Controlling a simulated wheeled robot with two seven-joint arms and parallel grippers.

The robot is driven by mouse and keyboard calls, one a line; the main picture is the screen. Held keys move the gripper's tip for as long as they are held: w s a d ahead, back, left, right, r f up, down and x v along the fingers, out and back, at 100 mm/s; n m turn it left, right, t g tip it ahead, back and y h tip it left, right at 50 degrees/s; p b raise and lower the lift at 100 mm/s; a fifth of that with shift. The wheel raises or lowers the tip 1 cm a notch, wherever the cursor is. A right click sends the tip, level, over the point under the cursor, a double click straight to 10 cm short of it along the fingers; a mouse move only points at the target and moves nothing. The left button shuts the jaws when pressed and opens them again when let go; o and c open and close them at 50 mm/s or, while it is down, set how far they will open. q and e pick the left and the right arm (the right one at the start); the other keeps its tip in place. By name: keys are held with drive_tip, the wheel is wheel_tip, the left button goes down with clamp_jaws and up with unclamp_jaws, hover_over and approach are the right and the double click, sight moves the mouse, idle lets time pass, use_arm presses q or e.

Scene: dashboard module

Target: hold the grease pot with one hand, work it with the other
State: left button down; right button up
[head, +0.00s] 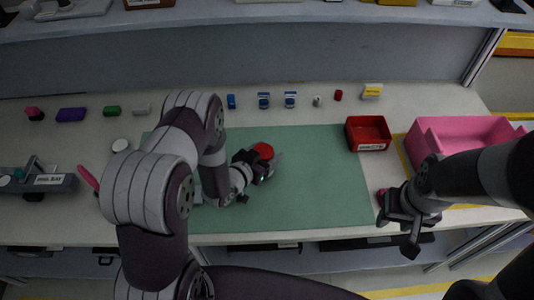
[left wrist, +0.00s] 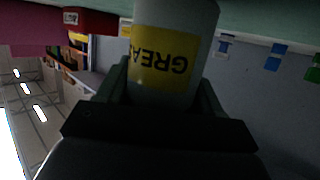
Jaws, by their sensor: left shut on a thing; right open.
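The grease pot (left wrist: 175,50) is a pale cylinder with a yellow label reading "GREA", upside down in the left wrist view. In the head view its red top (head: 263,151) shows above the green mat (head: 320,190). My left gripper (head: 265,167) is shut around the pot's side; it also shows in the left wrist view (left wrist: 165,100). I cannot tell whether the pot touches the mat. My right gripper (head: 398,215) is open and empty at the table's front right, right of the mat and apart from the pot.
A red bin (head: 368,145) stands at the mat's back right, and a pink bin (head: 440,133) is beside it. A small red thing (head: 381,196) is partly hidden by my right gripper. Several small items line the back. A grey fixture (head: 50,182) is at left. The mat's right half is clear.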

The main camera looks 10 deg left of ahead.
use_arm(q)
drive_tip(key=shift+w+a+f, duration=0.15)
drive_tip(key=shift+f, duration=0.4)
drive_tip(key=shift+c, duration=0.8)
unclamp_jaws()
